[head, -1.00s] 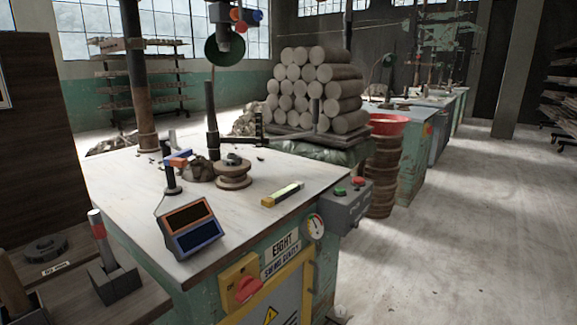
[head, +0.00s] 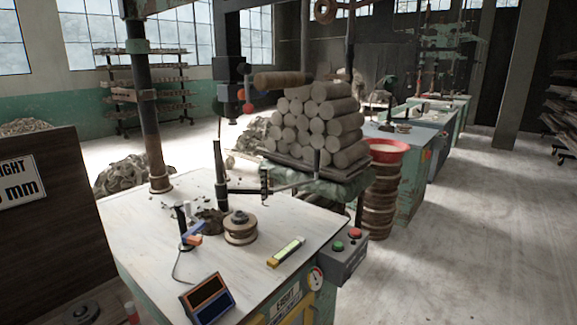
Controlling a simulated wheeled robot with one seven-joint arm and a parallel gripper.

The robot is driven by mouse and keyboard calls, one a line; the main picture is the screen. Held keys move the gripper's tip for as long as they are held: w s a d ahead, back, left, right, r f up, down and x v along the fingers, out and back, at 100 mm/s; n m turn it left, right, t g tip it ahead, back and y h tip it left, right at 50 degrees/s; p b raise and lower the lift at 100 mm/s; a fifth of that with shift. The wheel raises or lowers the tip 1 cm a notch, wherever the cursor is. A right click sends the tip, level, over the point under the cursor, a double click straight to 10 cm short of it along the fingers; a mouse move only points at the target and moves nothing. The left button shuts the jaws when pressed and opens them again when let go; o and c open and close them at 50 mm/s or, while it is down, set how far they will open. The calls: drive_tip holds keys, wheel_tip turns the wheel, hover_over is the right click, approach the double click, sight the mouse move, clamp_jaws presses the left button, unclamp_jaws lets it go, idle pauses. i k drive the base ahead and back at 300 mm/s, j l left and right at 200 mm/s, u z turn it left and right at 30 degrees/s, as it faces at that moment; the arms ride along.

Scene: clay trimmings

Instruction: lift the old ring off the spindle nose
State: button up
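A stack of round brown rings or discs (head: 240,232) stands upright on the pale bench top (head: 180,255), with a small dark nub (head: 238,217) on top, perhaps the spindle nose. I cannot tell which part is the old ring. A dark upright rod (head: 220,175) with a side arm stands behind it. My gripper is not in view. A dark ring-shaped piece (head: 85,315) shows partly at the lower left edge.
A yellow tool (head: 287,252), a small screen (head: 207,300) and a control box (head: 343,255) are around the bench front. Clay logs (head: 315,125) are piled behind. A thick column (head: 150,100) rises at left. The floor at right is clear.

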sight(244, 219)
drive_tip(key=i+u, duration=0.7)
drive_tip(key=i+l+u, duration=0.35)
drive_tip(key=i+j, duration=0.1)
drive_tip(key=i, duration=0.45)
